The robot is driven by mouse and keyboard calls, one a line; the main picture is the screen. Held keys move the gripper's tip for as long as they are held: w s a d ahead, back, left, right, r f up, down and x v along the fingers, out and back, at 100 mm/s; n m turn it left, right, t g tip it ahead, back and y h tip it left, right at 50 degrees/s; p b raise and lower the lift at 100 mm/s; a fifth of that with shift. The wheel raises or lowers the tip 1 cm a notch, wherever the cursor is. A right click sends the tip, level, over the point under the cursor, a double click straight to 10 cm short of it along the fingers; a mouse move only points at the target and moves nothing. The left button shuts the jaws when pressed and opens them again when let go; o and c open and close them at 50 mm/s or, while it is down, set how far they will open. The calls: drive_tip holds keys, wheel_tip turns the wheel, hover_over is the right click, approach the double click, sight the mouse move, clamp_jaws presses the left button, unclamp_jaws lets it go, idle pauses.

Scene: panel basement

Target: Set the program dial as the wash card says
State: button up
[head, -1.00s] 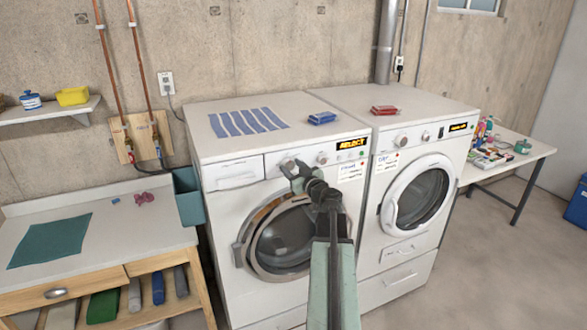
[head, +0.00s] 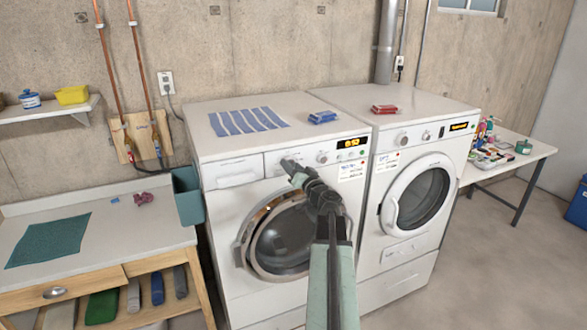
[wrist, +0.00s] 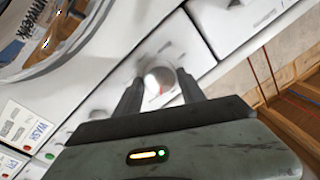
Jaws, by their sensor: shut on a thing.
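The washer (head: 225,255) is the left white machine. Its program dial (wrist: 160,78), a pale round knob with a red mark, sits between my two fingers in the wrist view. My gripper (head: 289,164) is shut on this dial at the washer's front panel and partly hides it in the head view. A second knob (head: 322,157) is to its right. The lit washer display (head: 352,142) has amber characters too small to read surely. The wash card (head: 351,172) is on the washer's front, below the display; it also shows in the wrist view (wrist: 28,128), its small print unreadable.
The dryer (head: 405,255) stands right beside the washer. A striped cloth (head: 247,121) and a blue item (head: 322,117) lie on the washer top. A workbench (head: 105,245) is at left, a side table (head: 520,153) at right.

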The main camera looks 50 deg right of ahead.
drive_tip(key=shift+m, duration=0.6)
drive_tip(key=o, duration=1.4)
drive_tip(key=shift+c, duration=0.2)
drive_tip(key=v, duration=0.7)
drive_tip(key=shift+s+b, duration=0.3)
drive_tip(key=shift+s, duration=0.1)
drive_tip(key=shift+a+f, duration=0.1)
drive_tip(key=shift+a, duration=0.05)
